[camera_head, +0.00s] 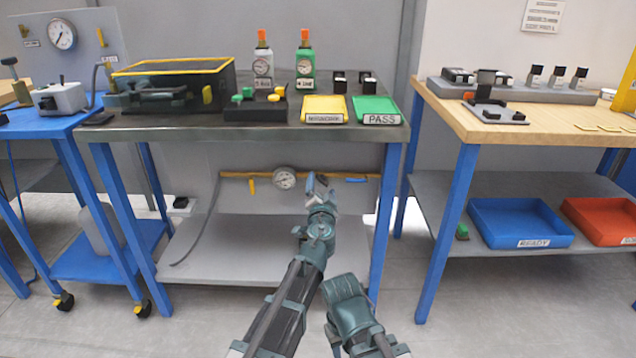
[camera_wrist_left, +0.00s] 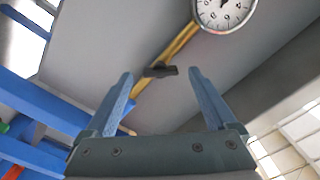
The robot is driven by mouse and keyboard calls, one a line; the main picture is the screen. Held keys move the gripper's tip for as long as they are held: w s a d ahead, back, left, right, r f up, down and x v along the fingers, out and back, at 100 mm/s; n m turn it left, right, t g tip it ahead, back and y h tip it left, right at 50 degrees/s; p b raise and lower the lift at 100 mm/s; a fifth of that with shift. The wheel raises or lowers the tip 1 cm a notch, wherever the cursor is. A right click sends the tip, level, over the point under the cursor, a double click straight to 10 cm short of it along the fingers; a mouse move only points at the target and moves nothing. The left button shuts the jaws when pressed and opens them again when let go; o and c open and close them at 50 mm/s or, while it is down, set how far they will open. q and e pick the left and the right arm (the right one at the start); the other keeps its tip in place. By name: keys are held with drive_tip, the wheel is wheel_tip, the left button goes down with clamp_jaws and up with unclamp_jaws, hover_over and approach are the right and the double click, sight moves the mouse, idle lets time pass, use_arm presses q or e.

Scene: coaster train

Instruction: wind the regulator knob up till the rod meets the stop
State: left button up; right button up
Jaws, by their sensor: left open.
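A yellow pipe (camera_head: 232,175) runs under the middle bench with a round white gauge (camera_head: 285,178) on it; pipe (camera_wrist_left: 180,42) and gauge (camera_wrist_left: 222,10) also show in the left wrist view. There, a small dark knob-like part (camera_wrist_left: 160,71) sits on the pipe; I cannot tell if it is the regulator knob. My left gripper (camera_head: 318,183) is open and empty, right of the gauge in the head view. In the wrist view its fingers (camera_wrist_left: 160,85) stand apart on either side of the dark part, with no contact visible. I cannot make out a rod or stop. My right gripper is not in view.
The middle bench top (camera_head: 215,133) is above my left gripper, with a lower shelf (camera_head: 235,250) below. A yellow lever (camera_head: 252,187) and a blue lever (camera_head: 356,180) flank it on the pipe. Blue bench legs (camera_head: 388,220) stand at the sides.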

use_arm(q)
drive_tip(key=shift+w, duration=1)
drive_tip(key=c, duration=1.4)
